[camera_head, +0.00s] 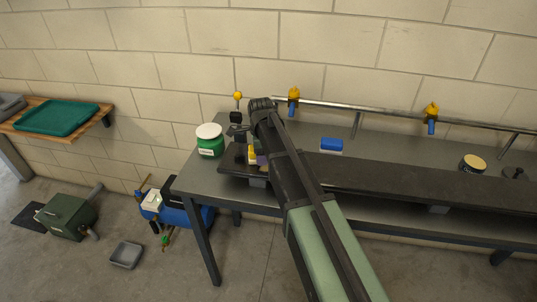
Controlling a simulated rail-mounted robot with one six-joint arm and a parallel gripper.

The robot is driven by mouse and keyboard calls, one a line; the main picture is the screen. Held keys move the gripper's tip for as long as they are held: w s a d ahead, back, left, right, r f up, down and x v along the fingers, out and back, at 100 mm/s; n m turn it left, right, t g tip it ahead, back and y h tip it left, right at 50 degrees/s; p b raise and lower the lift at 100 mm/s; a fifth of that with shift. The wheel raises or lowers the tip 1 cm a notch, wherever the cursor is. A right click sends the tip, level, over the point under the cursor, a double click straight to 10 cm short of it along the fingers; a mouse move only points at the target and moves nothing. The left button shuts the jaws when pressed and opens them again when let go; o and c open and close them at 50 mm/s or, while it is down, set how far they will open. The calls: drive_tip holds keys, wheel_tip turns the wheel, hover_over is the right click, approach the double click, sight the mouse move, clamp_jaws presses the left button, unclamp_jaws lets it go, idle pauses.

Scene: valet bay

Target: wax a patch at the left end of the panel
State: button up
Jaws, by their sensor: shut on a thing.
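The panel (400,188) is a long dark slab lying along the metal bench. My arm reaches over it, and my gripper (254,149) is at the panel's left end, partly hidden behind my own arm. It is shut on a small yellow thing (252,155), which looks like an applicator pad. The pad is low over the panel's left end; I cannot tell whether it touches the surface. An open round tin (472,163) with a tan top, possibly the wax, stands behind the panel at the right.
A green tub (209,146) with a white lid stands at the bench's left end. A blue and white block (331,146) is behind the panel. Yellow and blue fittings (294,95) hang on the wall rail (380,112). A small dark item (514,173) stands at far right.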

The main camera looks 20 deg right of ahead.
drive_tip(key=shift+w+d, duration=0.5)
drive_tip(key=shift+w, duration=0.3)
drive_tip(key=shift+s+d+f, duration=0.1)
drive_tip(key=shift+s+d, duration=0.95)
drive_tip(key=shift+d, duration=1)
drive_tip(key=shift+s+d+r, duration=0.1)
drive_tip(key=shift+s+d, duration=1)
drive_tip(key=shift+d, duration=0.9)
drive_tip(key=shift+s+d+f, duration=0.1)
drive_tip(key=shift+s+d, duration=0.95)
drive_tip(key=shift+d, duration=1)
wheel_tip(320, 180, up, 6)
drive_tip(key=p, duration=0.5)
drive_tip(key=shift+w+p, duration=0.1)
drive_tip(key=shift+p, duration=0.3)
wheel_tip(320, 180, up, 3)
drive_tip(key=p, duration=0.3)
